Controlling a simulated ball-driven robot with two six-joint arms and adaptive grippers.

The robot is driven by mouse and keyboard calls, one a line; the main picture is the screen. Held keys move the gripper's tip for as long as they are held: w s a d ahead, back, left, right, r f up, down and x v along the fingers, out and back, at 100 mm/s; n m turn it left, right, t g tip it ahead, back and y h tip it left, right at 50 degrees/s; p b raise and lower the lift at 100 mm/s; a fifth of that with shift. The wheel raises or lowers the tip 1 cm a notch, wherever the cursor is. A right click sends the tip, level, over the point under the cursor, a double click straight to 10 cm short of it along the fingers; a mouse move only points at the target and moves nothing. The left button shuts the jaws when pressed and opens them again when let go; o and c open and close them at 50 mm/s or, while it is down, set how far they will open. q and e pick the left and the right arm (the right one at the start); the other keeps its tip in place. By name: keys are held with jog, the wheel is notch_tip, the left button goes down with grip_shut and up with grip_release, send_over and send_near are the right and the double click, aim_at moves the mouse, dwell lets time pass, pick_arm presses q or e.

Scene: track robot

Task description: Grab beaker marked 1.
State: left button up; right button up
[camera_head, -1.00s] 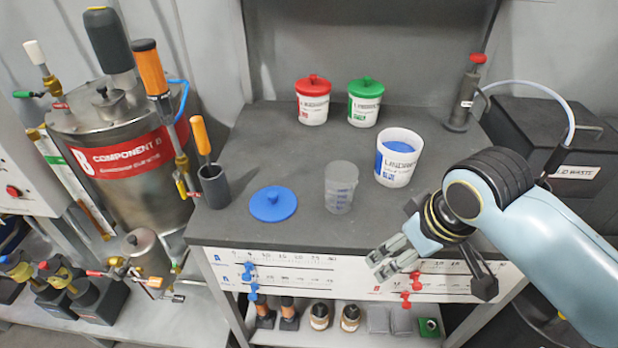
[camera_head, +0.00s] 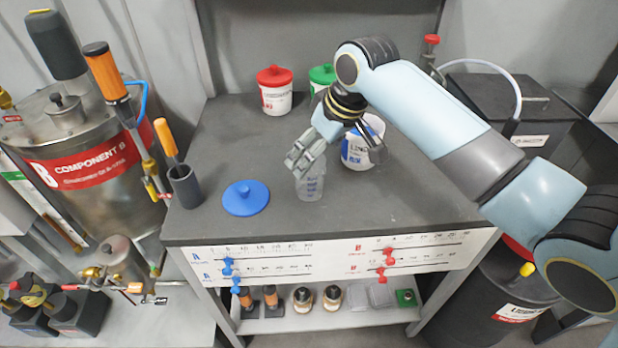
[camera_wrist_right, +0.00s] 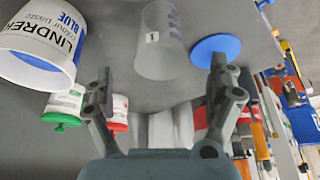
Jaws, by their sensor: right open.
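The clear beaker (camera_head: 311,188) stands upright on the dark bench top; in the wrist view the beaker (camera_wrist_right: 160,42) shows a small label with a 1. My right gripper (camera_head: 303,160) hangs over the beaker and hides its upper part in the head view. In the wrist view the right gripper (camera_wrist_right: 161,68) is open and empty, with its two fingers spread wide and the beaker ahead between them. I cannot tell whether a finger touches it. My left gripper is not in view.
The white-and-blue tub (camera_head: 358,150) stands just right of the beaker, partly behind my arm. A blue lid (camera_head: 246,198) lies to the left, and a grey cup (camera_head: 186,187) stands farther left. Red-lidded (camera_head: 275,92) and green-lidded (camera_head: 321,76) tubs stand behind.

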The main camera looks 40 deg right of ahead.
aim_at(309, 176)
jog(key=x, duration=0.5)
jog(key=shift+w+a+f, duration=0.1)
jog(key=shift+w+f, duration=0.05)
jog(key=c, duration=1.2)
